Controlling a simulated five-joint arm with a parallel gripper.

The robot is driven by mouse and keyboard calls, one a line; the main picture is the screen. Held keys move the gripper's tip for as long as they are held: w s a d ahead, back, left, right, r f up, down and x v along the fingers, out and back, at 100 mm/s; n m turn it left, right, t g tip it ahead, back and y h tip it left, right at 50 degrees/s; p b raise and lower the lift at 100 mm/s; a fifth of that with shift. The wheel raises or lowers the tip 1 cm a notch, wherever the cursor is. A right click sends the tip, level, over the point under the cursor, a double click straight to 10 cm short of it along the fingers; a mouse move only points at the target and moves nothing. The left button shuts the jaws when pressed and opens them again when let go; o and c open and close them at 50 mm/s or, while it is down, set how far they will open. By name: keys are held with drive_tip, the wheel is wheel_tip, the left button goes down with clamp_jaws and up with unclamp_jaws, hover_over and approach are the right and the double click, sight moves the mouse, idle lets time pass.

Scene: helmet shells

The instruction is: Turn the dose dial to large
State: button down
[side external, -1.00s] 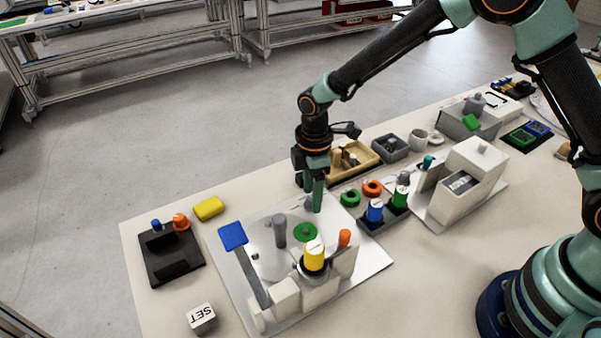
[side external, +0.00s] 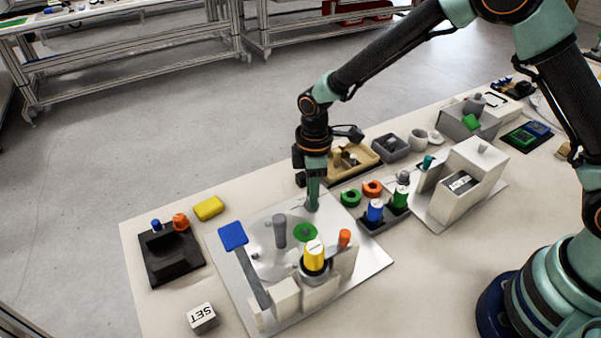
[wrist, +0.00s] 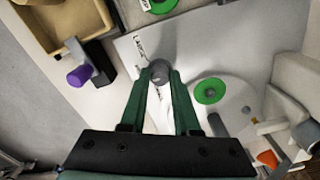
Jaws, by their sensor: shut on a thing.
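The dose dial is a small grey knob (wrist: 160,71) near the far edge of the light plate (side external: 375,258). My gripper (wrist: 160,74) is shut on it, one green finger on each side in the wrist view. In the side view my gripper (side external: 312,206) points straight down at the plate, and its fingers mostly hide the dial. Small printed labels (wrist: 139,46) lie on the plate beside the dial, too small to read. I cannot tell which mark the dial points at.
The plate also holds a green ring (side external: 305,232), a grey post (side external: 280,231), a blue-ended lever (side external: 233,236), a yellow-capped cylinder (side external: 314,256) and an orange peg (side external: 344,238). A tan tray (side external: 372,168) stands behind the gripper. A yellow block (side external: 208,208) lies to the left.

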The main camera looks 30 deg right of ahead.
drive_tip(key=m, duration=0.5)
drive_tip(key=shift+m, duration=2.5)
drive_tip(key=c, duration=0.6)
unclamp_jaws()
drive_tip(key=shift+c, duration=0.2)
drive_tip(key=shift+r, duration=0.1)
wheel_tip(320, 180, up, 12)
